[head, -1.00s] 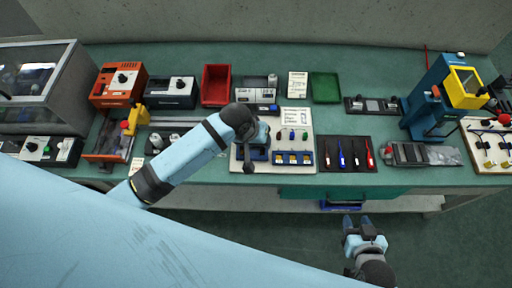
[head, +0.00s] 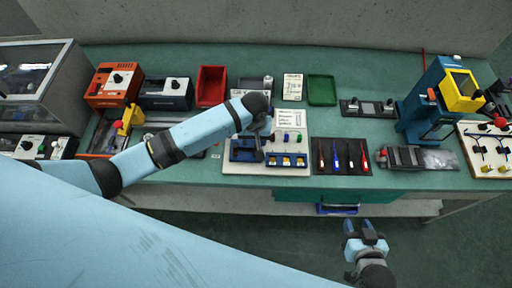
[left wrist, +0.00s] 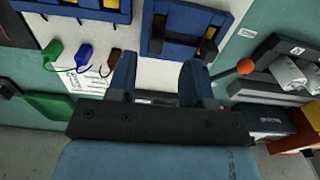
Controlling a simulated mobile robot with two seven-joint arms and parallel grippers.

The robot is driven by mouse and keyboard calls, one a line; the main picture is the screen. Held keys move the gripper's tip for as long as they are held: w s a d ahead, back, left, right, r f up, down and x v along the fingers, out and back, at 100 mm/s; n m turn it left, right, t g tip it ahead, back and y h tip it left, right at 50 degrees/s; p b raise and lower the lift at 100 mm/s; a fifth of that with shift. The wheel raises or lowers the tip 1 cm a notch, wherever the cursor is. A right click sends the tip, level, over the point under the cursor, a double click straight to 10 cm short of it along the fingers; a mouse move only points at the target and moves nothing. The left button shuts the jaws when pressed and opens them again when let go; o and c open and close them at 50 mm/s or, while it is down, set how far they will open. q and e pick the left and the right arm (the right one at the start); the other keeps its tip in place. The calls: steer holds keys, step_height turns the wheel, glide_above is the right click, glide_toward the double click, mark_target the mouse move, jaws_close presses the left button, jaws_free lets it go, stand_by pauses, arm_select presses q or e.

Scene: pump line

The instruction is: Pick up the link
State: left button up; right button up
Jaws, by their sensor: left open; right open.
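No part in view can be surely told as the link. A blue cradle (left wrist: 172,48) on the white board (head: 231,168) holds dark and tan parts; one of these may be the link. The cradle also shows in the head view (head: 240,153), partly behind my left gripper (head: 261,138). In the left wrist view my left gripper (left wrist: 160,72) is open and empty, its fingers pointing toward the cradle. My right gripper (head: 359,226) is open and empty, in front of the bench and away from the board.
Beside the cradle is a blue rack (head: 287,161) with yellow-marked slots. Red (head: 211,86) and green (head: 322,90) bins stand behind. An orange-knobbed lever (left wrist: 245,66) is near the left gripper.

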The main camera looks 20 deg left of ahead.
mark_target(256, 149)
arm_select(q)
step_height(256, 149, down, 5)
steer(key=shift+w+d+f+p, duration=0.1)
steer(key=shift+w+d+p, duration=0.05)
steer(key=shift+p, duration=0.2)
steer(key=shift+c, duration=0.5)
jaws_close()
